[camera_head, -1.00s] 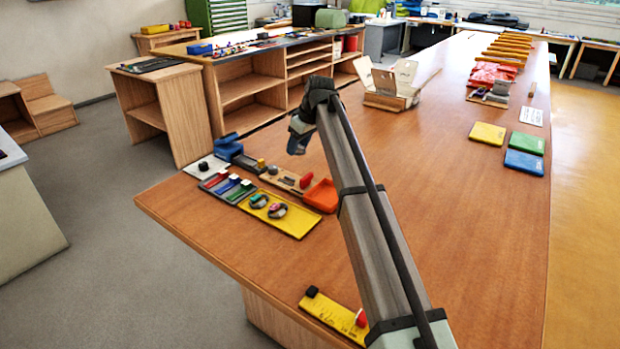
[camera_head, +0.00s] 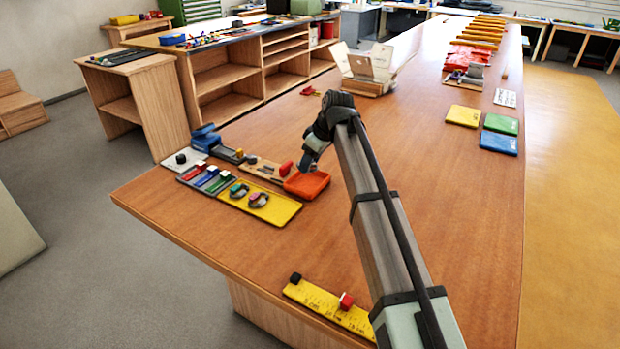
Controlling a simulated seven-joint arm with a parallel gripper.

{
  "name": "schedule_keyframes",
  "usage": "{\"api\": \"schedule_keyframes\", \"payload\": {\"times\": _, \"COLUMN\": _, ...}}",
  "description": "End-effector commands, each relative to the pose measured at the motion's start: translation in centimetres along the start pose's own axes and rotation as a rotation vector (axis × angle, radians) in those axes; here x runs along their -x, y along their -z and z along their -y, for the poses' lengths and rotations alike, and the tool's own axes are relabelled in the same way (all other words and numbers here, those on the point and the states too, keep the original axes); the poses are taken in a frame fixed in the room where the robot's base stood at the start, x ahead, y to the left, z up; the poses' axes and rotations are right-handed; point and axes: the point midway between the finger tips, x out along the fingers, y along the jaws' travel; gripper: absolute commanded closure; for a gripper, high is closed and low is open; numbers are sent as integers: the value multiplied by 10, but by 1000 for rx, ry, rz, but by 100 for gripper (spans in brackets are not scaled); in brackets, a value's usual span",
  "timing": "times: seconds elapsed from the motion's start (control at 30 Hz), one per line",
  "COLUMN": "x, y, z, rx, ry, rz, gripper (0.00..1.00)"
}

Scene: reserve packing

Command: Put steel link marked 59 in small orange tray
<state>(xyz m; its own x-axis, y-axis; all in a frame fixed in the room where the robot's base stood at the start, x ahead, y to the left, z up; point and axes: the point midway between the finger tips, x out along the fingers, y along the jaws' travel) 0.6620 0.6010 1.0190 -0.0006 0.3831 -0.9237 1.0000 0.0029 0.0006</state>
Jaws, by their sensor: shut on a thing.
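My gripper (camera_head: 307,163) hangs over the back edge of the small orange tray (camera_head: 308,186). The jaws are small and dark in this view, and what they hold is too small to make out. The orange tray lies on the wooden table, right of the yellow tray (camera_head: 284,213). Two dark ring-shaped pieces with coloured centres lie on the yellow tray, one of them with a red centre (camera_head: 258,199) and one with a green centre (camera_head: 239,190). No marking 59 is readable on anything.
A grey tray with red, blue and green pieces (camera_head: 207,177) lies left of the yellow tray. A wooden board (camera_head: 262,170) with a red piece sits behind. A yellow ruler (camera_head: 328,305) lies at the front edge. An open carton (camera_head: 368,68) stands farther back.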

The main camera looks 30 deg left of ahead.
Motion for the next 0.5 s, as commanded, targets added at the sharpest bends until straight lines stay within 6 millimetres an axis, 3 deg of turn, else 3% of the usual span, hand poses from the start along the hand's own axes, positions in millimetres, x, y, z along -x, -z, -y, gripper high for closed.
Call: {"api": "schedule_keyframes", "payload": {"times": 0.5, "x": -51, "y": -21, "z": 0, "rx": -1, "ry": 0, "rz": 0, "gripper": 88}}
